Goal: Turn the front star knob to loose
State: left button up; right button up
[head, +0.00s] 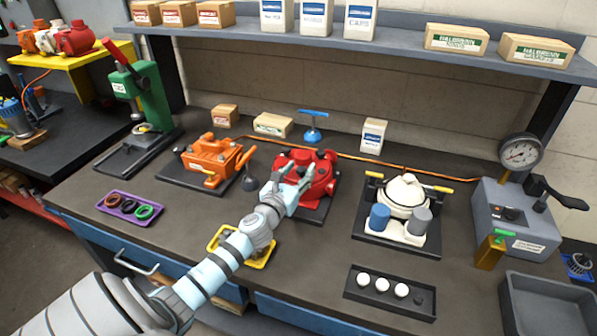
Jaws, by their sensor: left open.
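My left arm reaches in from the lower left, and its gripper (297,176) is open at the front left of the red motor (318,170). The fingers overlap the red motor in this view; I cannot tell whether they touch it. The red motor sits on a dark base plate and has a blue T-shaped handle (313,125) behind it. I cannot make out a star knob clearly; the hand and wrist hide part of the motor's front. My right gripper is not in view.
An orange motor (212,160) and a small dark knob-like piece (249,183) are to the left. A white motor (402,193) stands right, near a gauge unit (515,218). A black tray (358,293) holds white round pieces.

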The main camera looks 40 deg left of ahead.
pick_arm(q)
jog(key=shift+c, duration=1.2)
grip_shut()
jog(key=shift+n+y, duration=0.3)
jog(key=shift+y, duration=0.1)
